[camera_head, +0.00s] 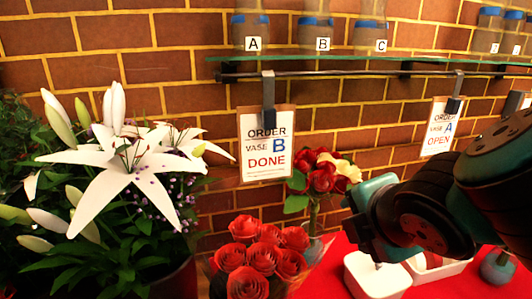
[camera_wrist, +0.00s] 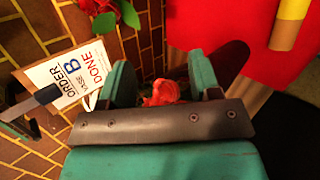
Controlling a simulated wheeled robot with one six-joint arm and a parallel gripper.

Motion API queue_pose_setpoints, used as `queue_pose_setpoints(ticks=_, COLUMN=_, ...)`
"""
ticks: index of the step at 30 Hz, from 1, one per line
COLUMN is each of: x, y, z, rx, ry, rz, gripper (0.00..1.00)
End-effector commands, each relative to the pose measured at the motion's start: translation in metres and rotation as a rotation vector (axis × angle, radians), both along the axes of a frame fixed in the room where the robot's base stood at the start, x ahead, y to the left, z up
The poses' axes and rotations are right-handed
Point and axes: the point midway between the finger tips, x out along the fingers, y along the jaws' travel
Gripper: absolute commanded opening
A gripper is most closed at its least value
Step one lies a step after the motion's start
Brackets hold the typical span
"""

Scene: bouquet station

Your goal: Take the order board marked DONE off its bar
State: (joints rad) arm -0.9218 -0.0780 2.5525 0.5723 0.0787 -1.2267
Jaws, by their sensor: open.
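The order board marked DONE (camera_head: 266,147) reads "ORDER VASE B DONE" and hangs by a dark hook (camera_head: 268,92) from the dark bar (camera_head: 330,73) under a glass shelf. It also shows tilted at the left of the wrist view (camera_wrist: 76,76), with its hook (camera_wrist: 38,102). My gripper (camera_wrist: 163,74) is open, its teal fingers apart, to the side of the board and not around it. A reddish flower (camera_wrist: 163,93) shows between the fingers; I cannot tell how far beyond them it is. In the head view my arm is at right, its fingertips unclear.
A second board, marked OPEN (camera_head: 438,128), hangs further right. White lilies (camera_head: 130,175) stand at left. Red roses (camera_head: 258,262) and a smaller bouquet (camera_head: 322,176) stand below the DONE board. White trays (camera_head: 374,277) lie on the red cloth (camera_head: 335,262). Jars (camera_head: 250,25) stand on the shelf.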

Motion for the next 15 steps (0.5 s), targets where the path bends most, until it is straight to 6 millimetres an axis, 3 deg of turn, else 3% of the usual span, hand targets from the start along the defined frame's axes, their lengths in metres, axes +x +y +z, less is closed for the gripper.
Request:
queue_pose_setpoints(ticks=3, x=0.013, y=0.032, z=0.028, rx=-0.394, ry=-0.329, rz=0.337, gripper=0.57)
queue_pose_setpoints(ticks=7, x=0.008, y=0.065, z=0.068, rx=-0.762, ry=-0.628, rz=0.562, gripper=0.57)
queue_pose_setpoints(ticks=10, x=-0.002, y=0.084, z=0.091, rx=-0.954, ry=-0.778, rz=0.646, gripper=0.57)
queue_pose_setpoints(ticks=15, x=-0.007, y=0.097, z=0.110, rx=-1.088, ry=-0.876, rz=0.687, gripper=0.57)
